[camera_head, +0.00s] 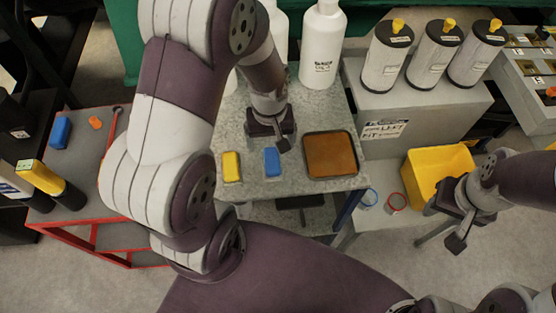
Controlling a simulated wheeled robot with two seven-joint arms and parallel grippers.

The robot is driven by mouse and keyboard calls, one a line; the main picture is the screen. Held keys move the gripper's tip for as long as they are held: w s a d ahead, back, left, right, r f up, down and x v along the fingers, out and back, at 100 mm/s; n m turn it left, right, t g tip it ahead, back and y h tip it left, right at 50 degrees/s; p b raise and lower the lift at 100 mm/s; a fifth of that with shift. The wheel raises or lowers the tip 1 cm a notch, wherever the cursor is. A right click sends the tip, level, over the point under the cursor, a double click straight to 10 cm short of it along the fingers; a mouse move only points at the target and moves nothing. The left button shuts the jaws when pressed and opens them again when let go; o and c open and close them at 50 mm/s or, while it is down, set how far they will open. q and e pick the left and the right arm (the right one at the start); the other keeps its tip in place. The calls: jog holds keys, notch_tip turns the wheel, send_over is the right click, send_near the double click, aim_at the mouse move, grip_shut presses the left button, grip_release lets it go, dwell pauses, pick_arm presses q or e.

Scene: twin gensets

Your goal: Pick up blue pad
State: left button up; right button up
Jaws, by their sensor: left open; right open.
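The blue pad (272,162) lies on the grey metal table (250,187), between a yellow pad (232,167) and a dark-rimmed tray with a brown-orange surface (330,155). My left gripper (276,142) is open and empty, just behind and above the blue pad. It looks apart from the pad, but the exact height is hard to tell. My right gripper (447,228) is open and empty at the right, in front of the yellow bin (427,171).
White bottles (322,50) stand at the table's back. Several grey canisters with yellow caps (434,52) stand on a grey box (410,103) at right. A red-framed cart (75,180) at left holds another blue object (60,132) and an orange piece (95,122).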

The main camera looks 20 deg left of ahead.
aim_at(272, 159)
pick_arm(q)
jog(key=f, duration=1)
jog(key=shift+w+a+f, duration=0.1)
jog(key=shift+w, duration=0.2)
jog(key=shift+c, duration=0.6)
jog(key=c, duration=1.1)
jog(key=shift+r, duration=0.5)
jog(key=r, duration=0.2)
jog(key=d+r, duration=0.1)
jog(key=shift+s+r, duration=0.25)
jog(key=shift+r, duration=0.15)
jog(key=s+d+r, duration=0.6)
jog(key=d, duration=0.3)
jog(key=shift+r, duration=0.15)
